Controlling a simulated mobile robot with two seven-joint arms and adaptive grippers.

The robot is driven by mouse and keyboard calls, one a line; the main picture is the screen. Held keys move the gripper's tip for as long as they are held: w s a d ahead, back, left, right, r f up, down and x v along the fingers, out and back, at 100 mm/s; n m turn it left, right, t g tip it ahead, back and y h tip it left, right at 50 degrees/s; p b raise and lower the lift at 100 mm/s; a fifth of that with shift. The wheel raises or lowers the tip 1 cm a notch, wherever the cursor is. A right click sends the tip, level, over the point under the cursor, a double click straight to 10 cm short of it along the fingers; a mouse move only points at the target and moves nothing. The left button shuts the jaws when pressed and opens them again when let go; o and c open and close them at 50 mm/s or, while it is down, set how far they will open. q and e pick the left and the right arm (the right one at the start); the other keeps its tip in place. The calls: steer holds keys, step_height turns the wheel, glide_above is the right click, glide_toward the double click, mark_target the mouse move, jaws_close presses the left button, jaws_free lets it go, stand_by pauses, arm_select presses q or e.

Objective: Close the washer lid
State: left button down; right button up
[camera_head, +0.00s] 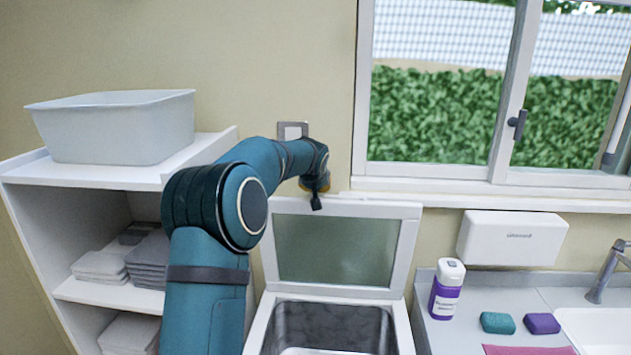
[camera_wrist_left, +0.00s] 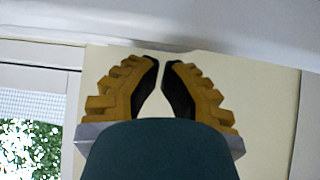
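The washer (camera_head: 402,330) stands below the window with its metal drum (camera_head: 335,318) exposed. Its lid (camera_head: 408,245), a white frame around a grey-green panel, stands open and nearly upright toward the wall. My left arm reaches in from the lower left, and its left gripper (camera_head: 316,203) is at the lid's top edge, pointing down. I cannot tell whether it touches the lid. In the left wrist view the yellow and black fingers (camera_wrist_left: 161,64) have their tips almost together with nothing between them. My right gripper is not in view.
A shelf unit (camera_head: 75,172) with a white bin (camera_head: 115,130) and folded towels (camera_head: 100,264) stands at the left. The window sill (camera_head: 470,192) and a white dispenser (camera_head: 512,238) are at the right. A purple-white bottle (camera_head: 447,290) stands on the counter by the sink (camera_head: 600,330).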

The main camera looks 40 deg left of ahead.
arm_select(q)
steer(key=shift+s+d+f, duration=0.1)
steer(key=shift+s+d, duration=0.3)
steer(key=shift+s, duration=0.25)
steer(key=shift+s+d, duration=0.4)
steer(key=shift+s, duration=0.25)
steer(key=shift+f+b, duration=0.1)
steer(key=shift+b, duration=0.25)
